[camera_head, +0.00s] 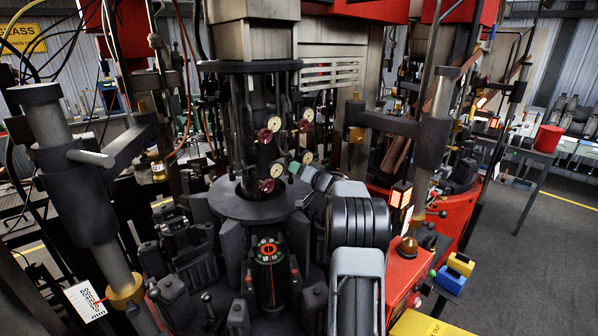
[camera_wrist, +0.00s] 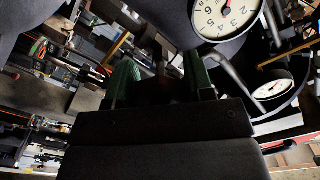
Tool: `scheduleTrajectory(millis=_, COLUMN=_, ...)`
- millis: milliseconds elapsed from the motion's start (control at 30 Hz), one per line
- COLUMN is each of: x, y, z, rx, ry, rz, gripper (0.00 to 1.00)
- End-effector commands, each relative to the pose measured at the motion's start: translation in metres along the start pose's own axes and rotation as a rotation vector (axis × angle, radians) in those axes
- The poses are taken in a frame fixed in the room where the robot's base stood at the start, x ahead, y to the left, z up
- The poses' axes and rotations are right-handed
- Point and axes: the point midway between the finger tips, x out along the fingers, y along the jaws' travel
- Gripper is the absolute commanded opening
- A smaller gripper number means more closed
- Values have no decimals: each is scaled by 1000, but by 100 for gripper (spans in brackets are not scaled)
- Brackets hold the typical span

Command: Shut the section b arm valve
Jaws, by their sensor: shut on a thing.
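The central column (camera_head: 258,100) carries several dark red valve knobs, each beside a white dial gauge. The upper pair of knobs (camera_head: 274,123) is clear of my arm. My gripper (camera_head: 292,168) reaches in from the right at the lower gauges. In the wrist view its green fingers (camera_wrist: 157,82) are shut on a dark, reddish valve knob (camera_wrist: 156,92), mostly hidden in shadow. I cannot read which section each valve belongs to.
Lower gauges (camera_head: 307,157) sit close to my gripper; a large gauge (camera_wrist: 226,14) is beside the fingers in the wrist view. A dark round plate (camera_head: 250,207) lies below. A red box with an amber dome (camera_head: 408,246) stands at right. Grey floor (camera_head: 540,240) is open at far right.

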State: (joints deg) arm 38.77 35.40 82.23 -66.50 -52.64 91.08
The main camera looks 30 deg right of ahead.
Motion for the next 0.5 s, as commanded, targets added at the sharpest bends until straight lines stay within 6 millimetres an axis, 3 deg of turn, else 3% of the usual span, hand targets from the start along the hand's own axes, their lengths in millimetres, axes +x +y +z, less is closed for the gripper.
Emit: scheduleTrajectory(millis=500, x=0, y=0, z=-1, rx=39, ry=2, rz=1, gripper=25)
